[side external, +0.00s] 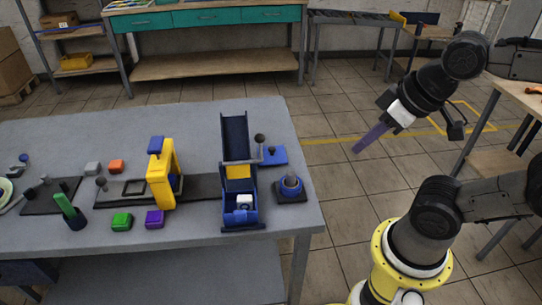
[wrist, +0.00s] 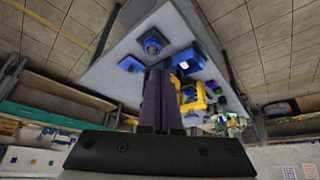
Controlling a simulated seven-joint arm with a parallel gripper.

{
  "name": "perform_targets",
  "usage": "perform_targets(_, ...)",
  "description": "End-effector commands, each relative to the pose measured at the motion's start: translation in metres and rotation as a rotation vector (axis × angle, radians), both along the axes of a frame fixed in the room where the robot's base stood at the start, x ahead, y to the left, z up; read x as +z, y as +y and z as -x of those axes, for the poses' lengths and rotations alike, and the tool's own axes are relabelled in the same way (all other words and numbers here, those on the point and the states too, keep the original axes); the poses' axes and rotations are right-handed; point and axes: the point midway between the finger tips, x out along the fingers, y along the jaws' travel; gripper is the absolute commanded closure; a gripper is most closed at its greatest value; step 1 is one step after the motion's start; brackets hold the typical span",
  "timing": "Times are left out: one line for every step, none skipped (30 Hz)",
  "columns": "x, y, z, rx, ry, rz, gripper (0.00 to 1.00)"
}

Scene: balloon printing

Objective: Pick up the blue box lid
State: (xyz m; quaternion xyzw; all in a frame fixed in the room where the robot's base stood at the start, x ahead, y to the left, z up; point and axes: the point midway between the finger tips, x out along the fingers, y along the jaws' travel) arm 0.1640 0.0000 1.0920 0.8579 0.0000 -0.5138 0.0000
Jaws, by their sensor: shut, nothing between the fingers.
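A flat blue piece (side external: 273,156), which may be the blue box lid, lies on the grey table near its right back edge. It also shows in the wrist view (wrist: 130,64). A blue box-like station (side external: 241,213) with a tall dark blue chute stands just left of it, and I cannot tell whether part of it is the lid. My gripper (side external: 356,150) has long purple fingers, shut and empty. It hangs in the air right of the table, apart from everything on it. In the wrist view the fingers (wrist: 158,74) point toward the table and hide part of it.
A round blue knob on a dark base (side external: 290,187) stands near the table's right edge. A yellow frame (side external: 160,182), green block (side external: 122,221) and purple block (side external: 155,218) are further left. The air between my gripper and the table is clear.

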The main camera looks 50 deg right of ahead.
Motion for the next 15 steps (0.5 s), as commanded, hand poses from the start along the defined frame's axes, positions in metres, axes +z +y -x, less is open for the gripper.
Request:
perform_targets(0.0,0.0,0.0,0.0,0.0,0.0,1.0)
perform_targets(0.0,0.0,0.0,0.0,0.0,0.0,1.0)
perform_targets(0.0,0.0,0.0,0.0,0.0,0.0,1.0)
perform_targets(0.0,0.0,0.0,0.0,0.0,0.0,1.0)
perform_targets(0.0,0.0,0.0,0.0,0.0,0.0,1.0)
perform_targets(0.0,0.0,0.0,0.0,0.0,0.0,0.98)
perform_targets(0.0,0.0,0.0,0.0,0.0,0.0,0.93)
perform_targets(0.0,0.0,0.0,0.0,0.0,0.0,0.87)
perform_targets(0.0,0.0,0.0,0.0,0.0,0.0,0.8)
perform_targets(0.0,0.0,0.0,0.0,0.0,0.0,0.75)
perform_targets(0.0,0.0,0.0,0.0,0.0,0.0,0.69)
perform_targets(0.0,0.0,0.0,0.0,0.0,0.0,0.62)
perform_targets(0.0,0.0,0.0,0.0,0.0,0.0,0.57)
perform_targets(0.0,0.0,0.0,0.0,0.0,0.0,0.51)
perform_targets(0.0,0.0,0.0,0.0,0.0,0.0,0.44)
